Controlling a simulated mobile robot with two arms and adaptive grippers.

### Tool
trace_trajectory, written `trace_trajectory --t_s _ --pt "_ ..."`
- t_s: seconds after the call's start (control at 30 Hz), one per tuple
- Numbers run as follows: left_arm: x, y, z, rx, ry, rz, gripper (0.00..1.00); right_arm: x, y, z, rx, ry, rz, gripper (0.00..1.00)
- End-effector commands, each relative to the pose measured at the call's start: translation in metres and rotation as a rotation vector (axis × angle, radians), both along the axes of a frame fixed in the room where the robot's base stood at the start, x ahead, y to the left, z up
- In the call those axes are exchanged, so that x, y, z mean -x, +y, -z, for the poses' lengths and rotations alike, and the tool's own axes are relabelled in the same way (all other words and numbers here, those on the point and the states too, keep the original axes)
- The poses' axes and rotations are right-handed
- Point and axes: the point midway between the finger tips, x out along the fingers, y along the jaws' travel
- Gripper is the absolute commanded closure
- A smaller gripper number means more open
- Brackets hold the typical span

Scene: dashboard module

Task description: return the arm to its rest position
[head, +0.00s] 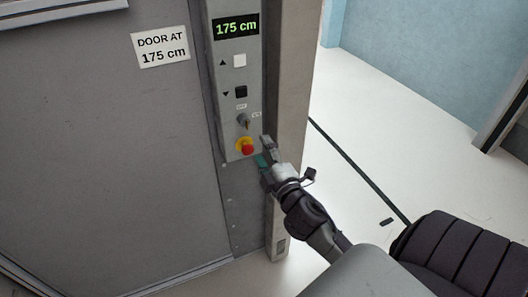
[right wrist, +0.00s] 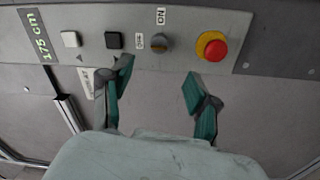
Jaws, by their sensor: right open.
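My right arm reaches in from the lower right in the head view. Its right gripper (head: 264,152) is just beside the lower end of a grey control panel (head: 225,75), near the red button (head: 247,149) on its yellow ring. In the right wrist view the gripper (right wrist: 158,82) shows its two teal fingers spread apart with nothing between them. The fingers overlap the panel's lower edge, below the key switch (right wrist: 159,43) and the red button (right wrist: 212,48). Whether they touch the panel cannot be told. My left gripper is not in view.
The panel has a display (head: 236,27) reading 175 cm, a white button (head: 239,60) and a black button (head: 241,91). A large grey door (head: 100,150) with a sign (head: 162,47) stands to the left. A post edges the panel; open pale floor (head: 400,130) lies right.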

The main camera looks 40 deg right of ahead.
Motion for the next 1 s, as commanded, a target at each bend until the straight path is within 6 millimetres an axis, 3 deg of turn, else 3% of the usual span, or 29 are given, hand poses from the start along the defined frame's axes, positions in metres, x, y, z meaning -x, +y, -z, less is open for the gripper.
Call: trace_trajectory --t_s 0.5,0.63,0.77,0.87,1.0 --pt "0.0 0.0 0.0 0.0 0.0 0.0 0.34 0.0 0.0 0.001 0.0 0.001 0.0 0.39" --pt "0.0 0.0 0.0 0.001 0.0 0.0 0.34 -0.002 -0.001 0.022 -0.03 0.038 0.001 0.39" --pt "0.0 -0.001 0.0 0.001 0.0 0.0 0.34 -0.004 -0.002 0.089 -0.128 0.154 0.006 0.39" --pt "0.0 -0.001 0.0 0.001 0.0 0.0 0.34 0.004 0.001 0.164 -0.241 0.28 0.019 0.39" --pt "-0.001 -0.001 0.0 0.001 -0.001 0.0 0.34 0.033 0.012 0.268 -0.407 0.458 0.055 0.39"
